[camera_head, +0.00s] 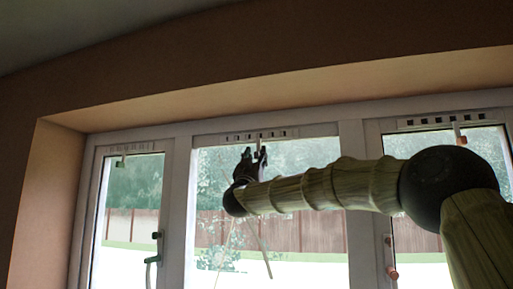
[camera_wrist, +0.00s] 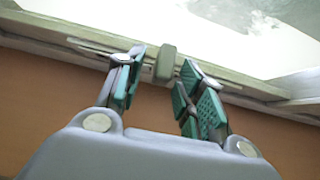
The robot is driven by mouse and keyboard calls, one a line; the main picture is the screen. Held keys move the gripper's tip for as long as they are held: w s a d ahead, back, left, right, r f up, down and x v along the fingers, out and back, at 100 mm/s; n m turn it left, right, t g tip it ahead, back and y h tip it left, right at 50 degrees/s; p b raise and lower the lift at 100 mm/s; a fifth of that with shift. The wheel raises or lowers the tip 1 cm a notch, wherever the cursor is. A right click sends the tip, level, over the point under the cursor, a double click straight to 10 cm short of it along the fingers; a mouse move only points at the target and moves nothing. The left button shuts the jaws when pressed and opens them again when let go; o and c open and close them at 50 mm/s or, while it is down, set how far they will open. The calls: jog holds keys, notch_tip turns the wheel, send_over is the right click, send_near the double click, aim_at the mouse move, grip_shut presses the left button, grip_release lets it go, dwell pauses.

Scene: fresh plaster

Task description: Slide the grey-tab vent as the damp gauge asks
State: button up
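The middle vent (camera_head: 245,136) is a pale slotted strip along the top of the middle window frame. My gripper (camera_head: 253,160) is raised just below it, fingers pointing up. In the wrist view my gripper (camera_wrist: 163,72) is open, and a grey-green tab (camera_wrist: 166,62) stands between its fingertips with a gap on each side. The tab sits on the pale vent rail (camera_wrist: 90,47). The left vent (camera_head: 133,148) has a dull greenish tab (camera_head: 120,162); the right vent (camera_head: 440,121) has a pinkish tab (camera_head: 462,136). I cannot make out a damp gauge.
The window is set in a brown plaster recess (camera_head: 45,190). A green handle (camera_head: 152,260) is on the left pane and a reddish one (camera_head: 392,272) by the right pane. My arm crosses in front of the middle and right panes.

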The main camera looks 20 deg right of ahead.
aim_at(258, 145)
jog(key=shift+p+x, duration=0.45)
jog(key=shift+x, duration=0.7)
